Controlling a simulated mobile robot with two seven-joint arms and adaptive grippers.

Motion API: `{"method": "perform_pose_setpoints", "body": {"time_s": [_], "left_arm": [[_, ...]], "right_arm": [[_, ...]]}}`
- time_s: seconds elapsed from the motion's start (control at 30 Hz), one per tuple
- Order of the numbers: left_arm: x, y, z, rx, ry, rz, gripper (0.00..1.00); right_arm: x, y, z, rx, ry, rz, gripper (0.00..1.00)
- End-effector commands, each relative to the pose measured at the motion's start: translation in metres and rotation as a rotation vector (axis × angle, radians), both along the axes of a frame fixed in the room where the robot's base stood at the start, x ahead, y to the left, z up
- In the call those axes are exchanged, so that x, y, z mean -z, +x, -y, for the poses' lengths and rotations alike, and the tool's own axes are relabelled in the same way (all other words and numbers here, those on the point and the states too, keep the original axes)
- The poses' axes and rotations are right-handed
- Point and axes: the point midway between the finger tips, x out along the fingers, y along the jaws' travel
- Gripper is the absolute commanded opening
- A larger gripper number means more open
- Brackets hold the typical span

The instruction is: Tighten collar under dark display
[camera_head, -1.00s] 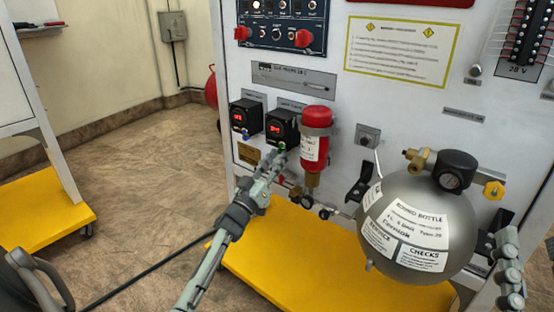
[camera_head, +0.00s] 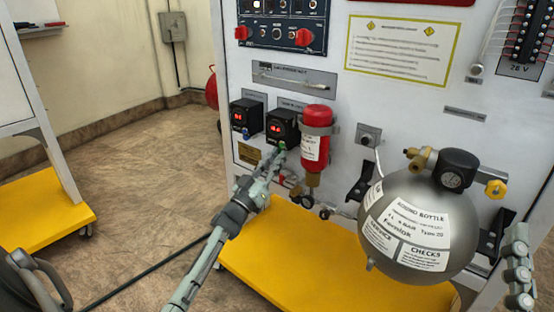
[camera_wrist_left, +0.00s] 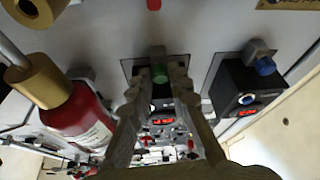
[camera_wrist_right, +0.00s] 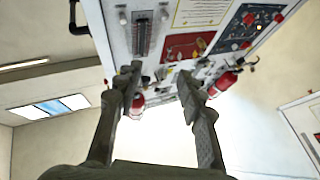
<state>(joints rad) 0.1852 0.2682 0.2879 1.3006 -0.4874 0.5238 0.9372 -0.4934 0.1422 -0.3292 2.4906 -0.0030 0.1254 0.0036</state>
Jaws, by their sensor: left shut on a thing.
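Two black display boxes are mounted side by side on the white panel, the left one (camera_head: 246,118) and the right one (camera_head: 282,127). Both show red digits, so neither looks dark. A green collar (camera_wrist_left: 160,73) sits under the right box. A blue collar (camera_wrist_left: 265,66) sits under the left box and is untouched. My left gripper (camera_head: 277,155) reaches up from below and is shut on the green collar, whose end shows between the fingertips (camera_wrist_left: 159,85) in the left wrist view. My right gripper (camera_wrist_right: 158,82) is open and empty, at the right edge of the head view (camera_head: 518,268).
A red cylinder (camera_head: 314,148) hangs close to the right of the green collar. A grey round bottle (camera_head: 415,225) with brass fittings stands further right. The yellow base (camera_head: 300,262) lies below. Open floor (camera_head: 150,170) is to the left.

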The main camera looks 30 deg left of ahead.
Motion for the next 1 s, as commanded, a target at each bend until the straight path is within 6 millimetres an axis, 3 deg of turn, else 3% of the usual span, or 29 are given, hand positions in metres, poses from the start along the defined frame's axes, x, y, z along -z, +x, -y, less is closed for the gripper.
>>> {"method": "perform_pose_setpoints", "body": {"time_s": [0.5, 1.0], "left_arm": [[0.001, 0.0, -0.005, 0.0, 0.347, 0.027, 0.0], [0.0, 0.0, -0.005, 0.0, 0.447, 0.035, 0.0]], "right_arm": [[-0.02, -0.012, 0.01, 0.015, 0.053, 0.163, 0.39], [-0.025, -0.016, 0.012, 0.018, 0.064, 0.2, 0.39]]}}
